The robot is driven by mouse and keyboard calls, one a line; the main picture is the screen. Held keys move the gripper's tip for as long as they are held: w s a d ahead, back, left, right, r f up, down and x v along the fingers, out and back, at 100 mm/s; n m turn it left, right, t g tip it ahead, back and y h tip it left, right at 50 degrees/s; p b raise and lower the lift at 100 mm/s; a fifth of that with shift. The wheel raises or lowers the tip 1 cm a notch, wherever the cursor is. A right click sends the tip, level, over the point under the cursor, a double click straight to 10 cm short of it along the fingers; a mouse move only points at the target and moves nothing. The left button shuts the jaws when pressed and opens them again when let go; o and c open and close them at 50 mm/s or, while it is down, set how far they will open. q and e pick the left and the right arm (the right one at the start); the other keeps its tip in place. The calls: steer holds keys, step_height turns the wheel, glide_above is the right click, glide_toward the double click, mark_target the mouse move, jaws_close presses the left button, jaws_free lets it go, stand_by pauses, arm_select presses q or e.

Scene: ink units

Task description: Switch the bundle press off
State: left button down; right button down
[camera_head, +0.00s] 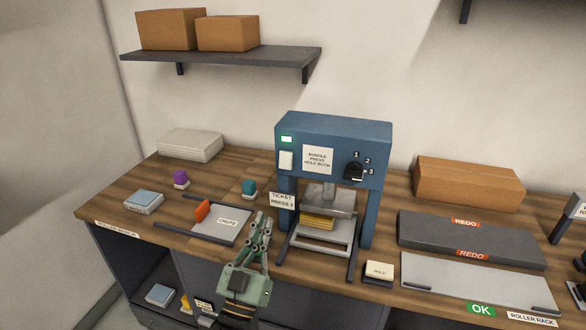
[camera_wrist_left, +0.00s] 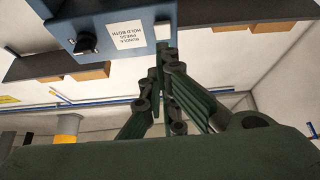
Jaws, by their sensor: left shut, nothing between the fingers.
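The bundle press (camera_head: 338,130) is a blue frame at the back middle of the bench. Its front has a lit green lamp (camera_head: 287,139), a white switch plate (camera_head: 286,160), a paper label (camera_head: 318,159) and a black knob (camera_head: 353,171) marked 1, 2, 3. A yellow bundle (camera_head: 318,222) lies under its plate. My left gripper (camera_head: 264,218) is shut and empty, in front of and below the press's left side. In the left wrist view the press (camera_wrist_left: 100,18) appears upside down, with the switch plate (camera_wrist_left: 162,31) just beyond the fingertips (camera_wrist_left: 160,50). My right gripper is not in view.
A ticket sign (camera_head: 282,200) stands by the press's left leg. A chute tray (camera_head: 225,223) with an orange piece lies left of my gripper. A "hold" pad (camera_head: 379,271) sits front right. Grey trays (camera_head: 470,240) and a cardboard box (camera_head: 468,184) fill the right side.

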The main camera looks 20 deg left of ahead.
mark_target(286, 160)
arm_select(q)
steer(key=p+x, duration=0.4)
steer(key=x, duration=0.9)
steer(key=shift+w+r+t, duration=0.3)
steer(key=shift+r+t, duration=0.05)
steer(key=shift+t, duration=0.05)
steer(key=shift+a, duration=0.1)
steer(key=w+t+b, duration=0.1)
steer(key=b, duration=0.3)
steer(key=shift+f+b, duration=0.35)
steer(key=shift+b, duration=0.05)
steer(key=shift+s, duration=0.15)
